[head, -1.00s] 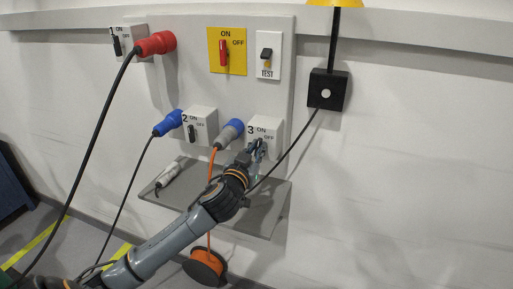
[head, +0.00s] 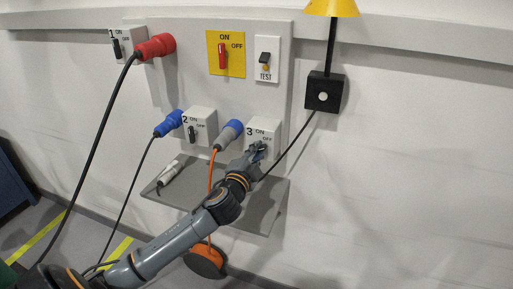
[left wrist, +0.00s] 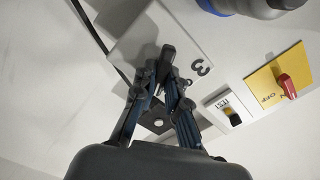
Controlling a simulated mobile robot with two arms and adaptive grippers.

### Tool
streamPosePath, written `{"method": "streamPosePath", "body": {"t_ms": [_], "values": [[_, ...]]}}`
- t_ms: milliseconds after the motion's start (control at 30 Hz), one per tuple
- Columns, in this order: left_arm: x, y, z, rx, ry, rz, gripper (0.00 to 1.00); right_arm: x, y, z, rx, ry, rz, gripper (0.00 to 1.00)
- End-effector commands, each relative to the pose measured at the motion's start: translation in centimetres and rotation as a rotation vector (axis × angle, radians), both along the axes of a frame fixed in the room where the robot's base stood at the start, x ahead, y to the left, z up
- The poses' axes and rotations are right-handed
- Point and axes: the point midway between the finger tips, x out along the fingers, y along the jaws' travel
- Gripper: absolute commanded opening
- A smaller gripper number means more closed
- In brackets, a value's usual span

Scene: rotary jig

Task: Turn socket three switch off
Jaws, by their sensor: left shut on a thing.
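Socket three (head: 261,128) is a white box marked 3, ON and OFF, on the grey wall panel. Its plug (head: 228,134), grey and blue with an orange cable, sits in its left side. My left gripper (head: 257,151) is at the lower front of this box. In the left wrist view, my left gripper (left wrist: 162,88) is shut on the dark switch lever (left wrist: 167,55) of socket three. The fingers partly cover the lever, and the box face (left wrist: 187,42) shows around it. The ON and OFF marks by the lever are hidden in the left wrist view. My right gripper is not in view.
Socket two (head: 200,127) with a blue plug is to the left; socket one (head: 122,43) with a red plug is above left. A yellow panel with a red switch (head: 222,56) and a TEST switch (head: 266,58) are above. A grey shelf (head: 262,211) is below.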

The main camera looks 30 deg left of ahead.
Motion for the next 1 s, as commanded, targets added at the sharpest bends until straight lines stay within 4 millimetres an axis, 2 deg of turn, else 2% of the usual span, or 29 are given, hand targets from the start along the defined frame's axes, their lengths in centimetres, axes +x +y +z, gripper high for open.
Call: {"method": "streamPosePath", "body": {"t_ms": [300, 500, 1000], "values": [[0.0, -0.1, 0.0, 0.262, 0.064, 0.000, 0.00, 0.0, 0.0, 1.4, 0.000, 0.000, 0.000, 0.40], [0.0, -0.1, -0.1, 0.378, 0.092, 0.000, 0.00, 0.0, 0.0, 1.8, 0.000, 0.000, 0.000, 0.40], [0.0, -0.1, -0.3, 0.483, 0.116, -0.001, 0.00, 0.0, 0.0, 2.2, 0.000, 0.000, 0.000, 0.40]]}}
